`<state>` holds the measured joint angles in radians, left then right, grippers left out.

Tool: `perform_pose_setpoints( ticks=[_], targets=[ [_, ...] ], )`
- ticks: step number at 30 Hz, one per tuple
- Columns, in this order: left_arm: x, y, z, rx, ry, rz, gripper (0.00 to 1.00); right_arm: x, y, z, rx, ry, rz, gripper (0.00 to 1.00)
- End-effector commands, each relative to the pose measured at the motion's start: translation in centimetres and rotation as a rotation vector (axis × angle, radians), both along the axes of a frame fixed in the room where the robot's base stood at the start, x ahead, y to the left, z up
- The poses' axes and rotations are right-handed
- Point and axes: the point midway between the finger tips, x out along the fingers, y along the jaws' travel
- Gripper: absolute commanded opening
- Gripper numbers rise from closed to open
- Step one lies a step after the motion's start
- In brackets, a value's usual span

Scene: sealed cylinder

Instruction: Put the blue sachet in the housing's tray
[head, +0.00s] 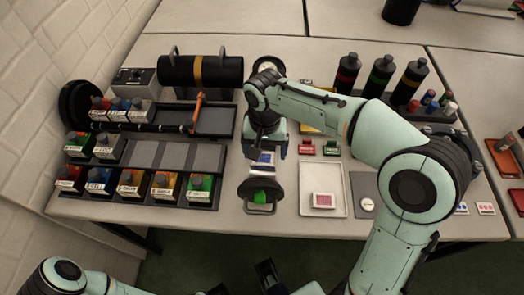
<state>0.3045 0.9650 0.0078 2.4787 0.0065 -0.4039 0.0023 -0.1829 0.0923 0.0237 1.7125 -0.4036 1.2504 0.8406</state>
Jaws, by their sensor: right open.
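A small white-and-blue packet (262,157), seemingly the blue sachet, lies on the table below my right gripper (265,152). The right gripper is open with its fingers pointing down over the packet; they partly hide it, and I cannot tell whether they touch it. My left gripper (268,277) is partly visible at the bottom edge.
A round black holder with a green piece (263,196) stands just in front of the packet. A white tray (337,175) with a red-and-white packet is to its right. Racks of labelled boxes (163,187) fill the left. Dark bottles (380,75) stand at the back right.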

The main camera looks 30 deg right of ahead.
Motion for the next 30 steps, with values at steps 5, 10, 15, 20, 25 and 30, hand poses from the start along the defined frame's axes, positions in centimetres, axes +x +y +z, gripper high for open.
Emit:
perform_pose_setpoints(
  ticks=[5,10,15,20,25,30],
  targets=[
    [-0.3,0.0,1.0,-0.002,0.014,-0.002,0.43,0.2,0.2,4.8,0.004,-0.012,0.002,0.88],
    [-0.5,0.0,1.5,-0.003,0.023,-0.004,0.43,0.2,0.2,8.0,0.005,-0.013,0.003,0.88],
    [-0.7,0.0,1.8,-0.003,0.029,-0.005,0.43,0.2,0.3,9.7,0.005,-0.013,0.004,0.88],
    [-0.7,0.0,1.8,-0.004,0.03,-0.006,0.43,0.1,0.3,10.1,0.005,-0.011,0.004,0.88],
    [-0.7,0.0,1.8,-0.004,0.03,-0.006,0.43,0.1,0.3,10.1,0.005,-0.011,0.004,0.88],
    [-0.7,0.0,1.8,-0.004,0.03,-0.006,0.43,0.1,0.3,10.1,0.005,-0.013,0.004,0.88]
  ],
)
